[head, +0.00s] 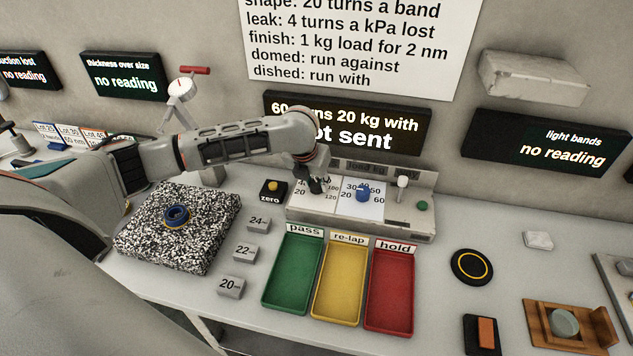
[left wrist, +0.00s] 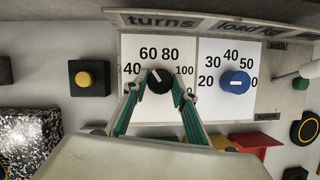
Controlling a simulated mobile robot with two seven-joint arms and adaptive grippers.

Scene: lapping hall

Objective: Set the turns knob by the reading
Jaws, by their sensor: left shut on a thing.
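The black turns knob (left wrist: 160,81) sits on a white dial with numbers including 40, 60, 80 and 100. Its white mark points up and left, towards 60. My left gripper (left wrist: 154,88) has its green fingers shut on the knob from both sides; it also shows in the head view (head: 318,188), where it mostly hides the knob. The display (head: 400,128) behind reads 60 turns, 20 kg, with; its lower line ends in "sent", and my arm covers part of it. The light bands display (head: 545,143) and thickness display (head: 124,76) show "no reading". My right gripper is out of view.
The blue load knob (head: 362,195) is close right of the turns knob, with a lever (head: 402,188) beyond. Green (head: 275,306), yellow (head: 322,314) and red (head: 390,326) trays stand in front. A zero button (head: 272,187) is left. A wall sheet (head: 360,60) lists rules.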

